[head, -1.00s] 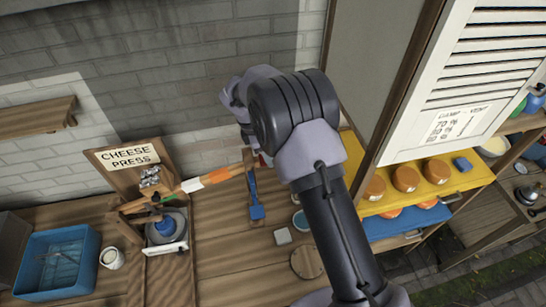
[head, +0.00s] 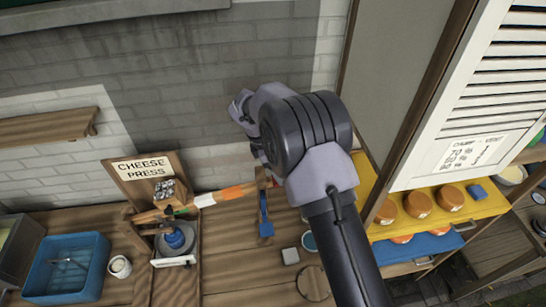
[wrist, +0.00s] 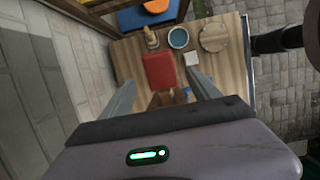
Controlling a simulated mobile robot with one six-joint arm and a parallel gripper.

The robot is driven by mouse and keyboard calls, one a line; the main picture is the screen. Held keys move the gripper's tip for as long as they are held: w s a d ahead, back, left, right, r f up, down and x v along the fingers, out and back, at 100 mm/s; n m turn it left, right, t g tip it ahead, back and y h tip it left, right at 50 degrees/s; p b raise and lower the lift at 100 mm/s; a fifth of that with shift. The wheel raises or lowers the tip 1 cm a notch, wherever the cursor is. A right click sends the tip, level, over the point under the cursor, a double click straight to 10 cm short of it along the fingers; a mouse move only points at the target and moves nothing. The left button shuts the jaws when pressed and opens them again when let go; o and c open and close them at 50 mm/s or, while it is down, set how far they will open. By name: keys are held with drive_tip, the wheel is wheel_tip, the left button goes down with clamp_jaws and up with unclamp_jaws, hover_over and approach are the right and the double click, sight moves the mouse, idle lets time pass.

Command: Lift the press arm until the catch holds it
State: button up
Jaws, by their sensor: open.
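The press arm (head: 232,193) is a long bar with orange and white bands. It runs from the cheese press (head: 174,240) at left, rising slightly to the right. Near that end stands a wooden upright with a blue piece (head: 265,214); I cannot tell if this is the catch. In the wrist view my gripper (wrist: 161,82) is open, its fingers apart. A red block (wrist: 161,70) shows between and beyond the fingertips; I cannot tell if it is the press arm's end. In the head view the fingers are hidden.
A blue tub (head: 65,268) and a white mug (head: 120,266) stand left of the press. A bowl (wrist: 178,38) and round board (wrist: 214,38) lie on the bench. A yellow shelf (head: 440,210) with cheeses is at right. A brick wall is behind.

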drive_tip(key=v, duration=1.6)
drive_tip(key=shift+r+p, duration=0.3)
drive_tip(key=shift+p, duration=0.1)
drive_tip(key=shift+s+a, duration=0.1)
drive_tip(key=shift+s, duration=0.05)
drive_tip(key=shift+c, duration=0.2)
